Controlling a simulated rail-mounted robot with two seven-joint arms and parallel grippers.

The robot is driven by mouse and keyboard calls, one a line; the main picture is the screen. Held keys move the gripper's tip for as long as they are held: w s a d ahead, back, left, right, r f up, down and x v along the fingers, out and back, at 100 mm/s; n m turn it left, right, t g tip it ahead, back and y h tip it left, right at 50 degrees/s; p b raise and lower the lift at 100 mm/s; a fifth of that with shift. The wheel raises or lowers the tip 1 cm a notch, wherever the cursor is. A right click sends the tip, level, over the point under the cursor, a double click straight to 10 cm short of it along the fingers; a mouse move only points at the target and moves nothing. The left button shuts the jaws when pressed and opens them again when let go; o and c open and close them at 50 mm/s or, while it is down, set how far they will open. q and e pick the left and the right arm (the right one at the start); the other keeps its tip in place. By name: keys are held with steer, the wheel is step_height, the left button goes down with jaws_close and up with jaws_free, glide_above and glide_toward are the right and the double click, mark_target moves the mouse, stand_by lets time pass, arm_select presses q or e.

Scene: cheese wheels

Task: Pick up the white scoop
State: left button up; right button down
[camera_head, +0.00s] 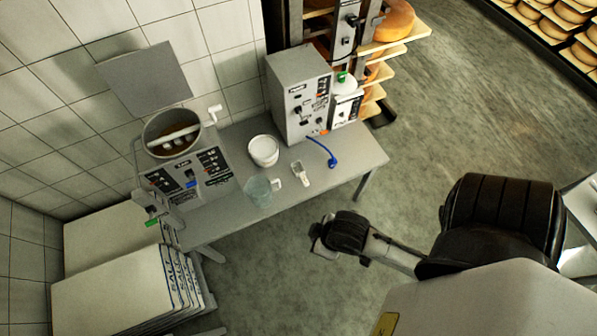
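The white scoop (300,173) lies on the grey table (230,222), near its front edge, between a clear jug and a blue tool. My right gripper (318,240) comes in from the right and hangs over the floor in front of the table, below the scoop in the picture and apart from it. Its fingers are small and dark here, so I cannot tell whether they are open or shut. My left gripper is not in view.
A clear jug (258,191), a white bucket (264,150) and a blue tool (323,152) stand or lie around the scoop. Grey machines (299,95) stand behind. Stacked salt bags (120,290) are at the lower left. The floor (450,120) to the right is open.

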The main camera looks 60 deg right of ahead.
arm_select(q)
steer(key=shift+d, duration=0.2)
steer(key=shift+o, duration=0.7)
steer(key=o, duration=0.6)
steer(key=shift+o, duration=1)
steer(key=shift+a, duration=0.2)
